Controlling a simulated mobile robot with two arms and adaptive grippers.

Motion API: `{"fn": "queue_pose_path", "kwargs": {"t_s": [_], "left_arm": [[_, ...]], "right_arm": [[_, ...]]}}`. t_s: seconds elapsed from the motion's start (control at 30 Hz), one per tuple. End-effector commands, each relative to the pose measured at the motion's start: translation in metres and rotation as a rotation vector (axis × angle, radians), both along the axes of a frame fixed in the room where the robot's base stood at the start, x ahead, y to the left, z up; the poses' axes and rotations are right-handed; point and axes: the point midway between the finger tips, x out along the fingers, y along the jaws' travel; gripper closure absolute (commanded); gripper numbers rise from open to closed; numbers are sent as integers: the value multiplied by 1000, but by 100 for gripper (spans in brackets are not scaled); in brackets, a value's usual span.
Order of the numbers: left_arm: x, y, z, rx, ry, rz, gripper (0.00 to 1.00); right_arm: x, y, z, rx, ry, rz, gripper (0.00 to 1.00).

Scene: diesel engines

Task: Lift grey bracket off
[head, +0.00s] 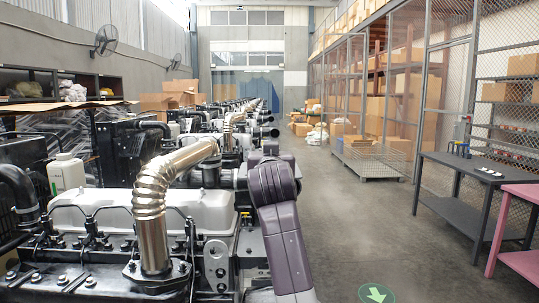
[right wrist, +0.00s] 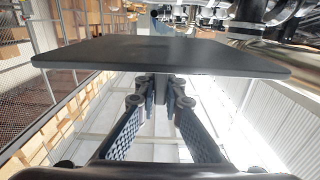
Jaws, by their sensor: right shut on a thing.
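The grey bracket (right wrist: 90,56) shows in the right wrist view as a wide, flat dark grey plate across the upper part. My right gripper (right wrist: 165,92) comes up from below in that view. Its two ribbed fingers close together on a narrow part under the plate's near edge, which I take to be part of the bracket. The fingers partly hide the grip. In the head view my purple-grey right arm reaches up beside the near engine, and its gripper is hidden there. I cannot tell whether the bracket touches the engine. My left gripper is not in view.
The near engine (head: 95,270) carries a ribbed metal exhaust pipe (head: 151,196) just left of my right arm. A white bottle (head: 66,174) stands further left. More engines line up behind. A dark workbench (head: 455,172) stands at the right, with open floor (head: 350,215) between.

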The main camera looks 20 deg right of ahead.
Motion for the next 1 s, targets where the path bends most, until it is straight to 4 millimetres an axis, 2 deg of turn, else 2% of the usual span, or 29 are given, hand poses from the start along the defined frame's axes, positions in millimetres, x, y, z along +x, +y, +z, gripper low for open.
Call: {"fn": "queue_pose_path", "kwargs": {"t_s": [0.1, 1.0], "left_arm": [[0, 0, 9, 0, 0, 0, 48], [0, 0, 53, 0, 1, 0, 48]], "right_arm": [[-1, 0, 13, -1, -6, 0, 100], [0, 0, 60, -2, -6, 0, 100]]}}
